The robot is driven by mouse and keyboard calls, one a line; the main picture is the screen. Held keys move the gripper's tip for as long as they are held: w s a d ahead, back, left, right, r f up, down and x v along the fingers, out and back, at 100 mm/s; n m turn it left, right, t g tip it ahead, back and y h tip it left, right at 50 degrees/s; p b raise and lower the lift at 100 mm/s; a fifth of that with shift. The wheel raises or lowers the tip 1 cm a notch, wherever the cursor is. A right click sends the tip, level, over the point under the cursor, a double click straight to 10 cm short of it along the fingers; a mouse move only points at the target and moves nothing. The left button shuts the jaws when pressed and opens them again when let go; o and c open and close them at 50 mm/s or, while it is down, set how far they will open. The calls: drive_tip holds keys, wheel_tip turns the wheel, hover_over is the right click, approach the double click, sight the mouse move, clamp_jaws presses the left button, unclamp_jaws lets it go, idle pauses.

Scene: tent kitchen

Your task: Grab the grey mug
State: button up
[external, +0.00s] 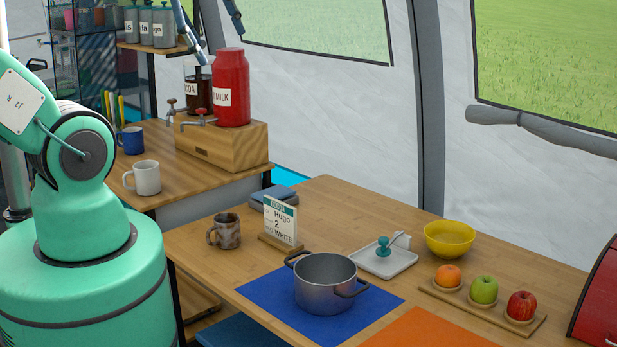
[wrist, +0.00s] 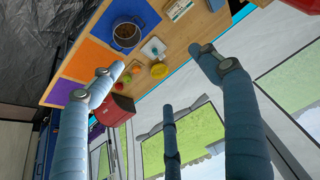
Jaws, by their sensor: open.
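A mottled grey-brown mug (external: 228,231) stands upright on the near wooden table, left of the order card, its handle to the left. A pale, whitish-grey mug (external: 147,178) stands upright on the back counter, handle to the left. A blue mug (external: 131,140) is behind it. Which of the first two is the grey mug is hard to tell from colour. My gripper (wrist: 156,59) is open, with spread blue-grey fingers and nothing between them. Its fingers show at the top edge of the external view, high above the tables. I cannot make out any mug in the wrist view.
The order card (external: 281,221) stands close right of the mottled mug. A pot (external: 325,283) stands on a blue mat (external: 265,288). A yellow bowl (external: 449,238) and fruit are farther right. A red milk container (external: 231,88) rises tall behind the pale mug.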

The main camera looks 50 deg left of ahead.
drive_tip(key=shift+w, duration=0.1)
drive_tip(key=g+p, duration=0.1)
drive_tip(key=g, duration=0.5)
hover_over(226, 228)
drive_tip(key=w+a, duration=0.2)
drive_tip(key=a, duration=0.1)
wheel_tip(226, 228, down, 40)
drive_tip(key=shift+d+n, duration=0.25)
drive_tip(key=shift+n, duration=0.15)
drive_tip(key=shift+f, duration=0.15)
drive_tip(key=shift+a+f+b, duration=0.1)
drive_tip(key=shift+f+b, duration=0.65)
drive_tip(key=shift+f, duration=3.5)
